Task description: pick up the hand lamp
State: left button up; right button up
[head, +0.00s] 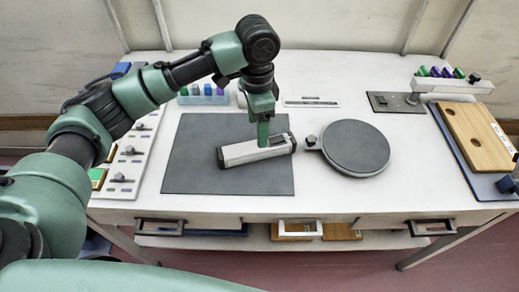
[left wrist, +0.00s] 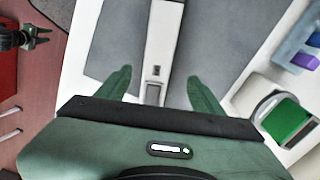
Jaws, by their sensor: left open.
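The hand lamp (head: 257,151) is a long pale bar with dark ends, lying on the grey mat (head: 200,180) at a slight slant. My left gripper (head: 263,137) is at the lamp, pointing down over its right half. In the left wrist view the lamp (left wrist: 160,45) runs between the two green fingers of my left gripper (left wrist: 157,85), which stand apart on either side with gaps. The lamp's near end is partly hidden by the gripper body. A small dark gripper with green fingers, apparently my right gripper (left wrist: 38,38), shows at the upper left there.
A round dark plate (head: 355,147) with a knob lies right of the mat. A bin of coloured pieces (head: 203,95) stands behind the mat, and a strip of switches (head: 125,160) runs along its left. A wooden board (head: 475,137) lies at the far right. Drawer handles (head: 300,227) line the front.

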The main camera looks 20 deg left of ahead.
aim_at(257, 150)
pick_arm(q)
jog(key=f, duration=0.2)
jog(key=f+p, duration=0.1)
jog(key=f, duration=0.5)
jog(key=shift+s+d+f, duration=0.1)
jog(key=shift+d, duration=0.15)
grip_shut()
